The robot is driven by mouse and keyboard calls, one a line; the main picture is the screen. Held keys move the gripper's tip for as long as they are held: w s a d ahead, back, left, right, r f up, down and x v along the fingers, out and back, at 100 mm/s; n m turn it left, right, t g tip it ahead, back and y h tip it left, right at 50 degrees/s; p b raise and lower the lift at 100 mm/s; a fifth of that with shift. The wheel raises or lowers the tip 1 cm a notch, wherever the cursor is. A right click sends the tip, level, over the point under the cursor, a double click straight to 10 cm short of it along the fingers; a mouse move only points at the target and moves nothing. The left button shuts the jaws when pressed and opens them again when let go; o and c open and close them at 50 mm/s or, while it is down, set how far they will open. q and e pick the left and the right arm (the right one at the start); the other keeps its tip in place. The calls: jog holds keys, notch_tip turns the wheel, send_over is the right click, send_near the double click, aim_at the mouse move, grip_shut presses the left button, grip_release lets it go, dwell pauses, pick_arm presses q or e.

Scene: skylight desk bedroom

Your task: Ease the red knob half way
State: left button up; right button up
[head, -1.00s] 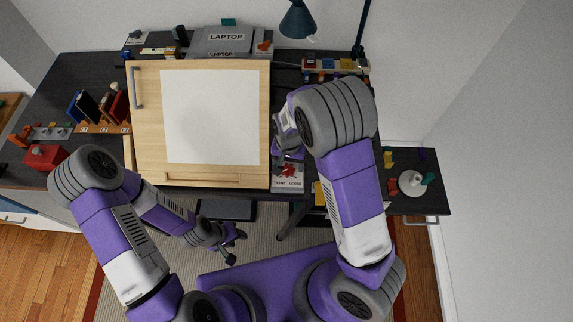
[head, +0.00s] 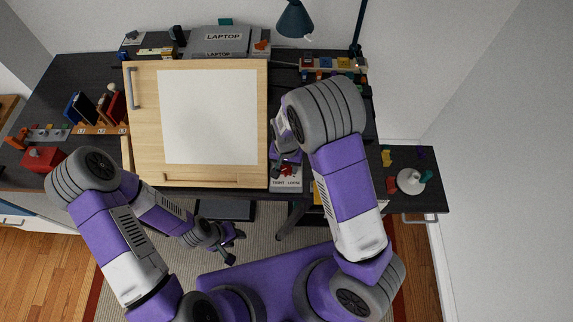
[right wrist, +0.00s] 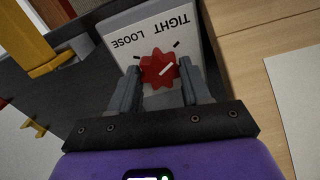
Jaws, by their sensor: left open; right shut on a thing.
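In the head view the knob (head: 287,170) is partly hidden under my right gripper (head: 284,161), at the right edge of the drawing board. My left gripper (head: 236,248) is open and empty, low in front of the desk.
The wooden drawing board (head: 262,120) with white paper (head: 207,115) fills the desk's middle. A laptop (head: 219,42) and a lamp (head: 295,18) stand behind. A red box (head: 42,158) is at left. A side surface (head: 430,190) with small items is at right.

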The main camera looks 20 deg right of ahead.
aim_at(286, 168)
jog(key=n+b, duration=0.2)
jog(key=n, duration=0.4)
jog(key=n+b, duration=0.1)
jog(key=n, duration=0.4)
jog(key=shift+b, duration=0.35)
jog(key=shift+a+n, duration=0.1)
jog(key=shift+n, duration=0.3)
jog(key=o, duration=1.1)
jog(key=shift+c, duration=0.2)
jog(key=shift+r, duration=0.1)
notch_tip(286, 168, up, 8)
jog(key=shift+f, duration=0.25)
